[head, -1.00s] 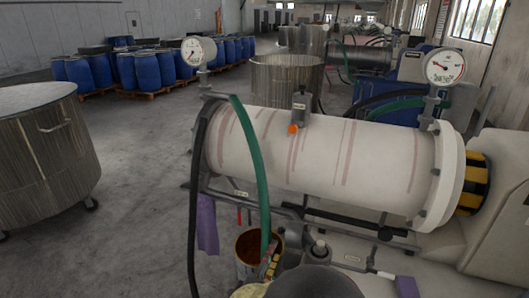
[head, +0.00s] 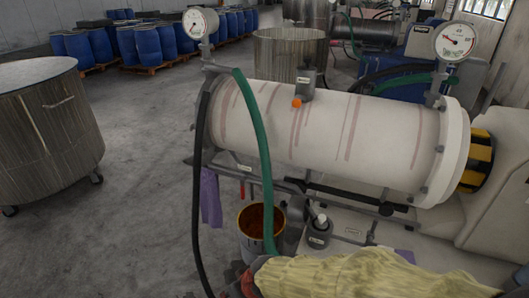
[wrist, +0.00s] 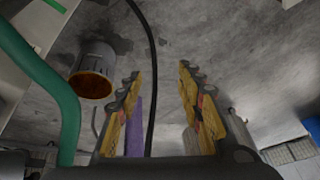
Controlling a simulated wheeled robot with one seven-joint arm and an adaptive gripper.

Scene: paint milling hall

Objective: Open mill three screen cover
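The nearest mill is a white horizontal cylinder (head: 330,135) with reddish streaks, lying across the head view. A small grey labelled fitting (head: 306,82) with an orange knob (head: 296,103) sits on its top. I cannot tell which part is the screen cover, and the labels are too small to read. My gripper (wrist: 160,72) is open and empty in the wrist view, its two yellow-padded fingers well apart above the floor. In the head view my yellow-sleeved arm lies along the bottom edge, below the cylinder; the fingers are mostly out of frame there.
A green hose (head: 260,150) and a black hose (head: 196,190) hang before the mill's left end. A bucket (head: 254,249) with orange-brown contents stands below; it also shows in the wrist view (wrist: 97,57). A purple cloth (head: 210,196) hangs nearby. A steel vat (head: 45,140) stands left.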

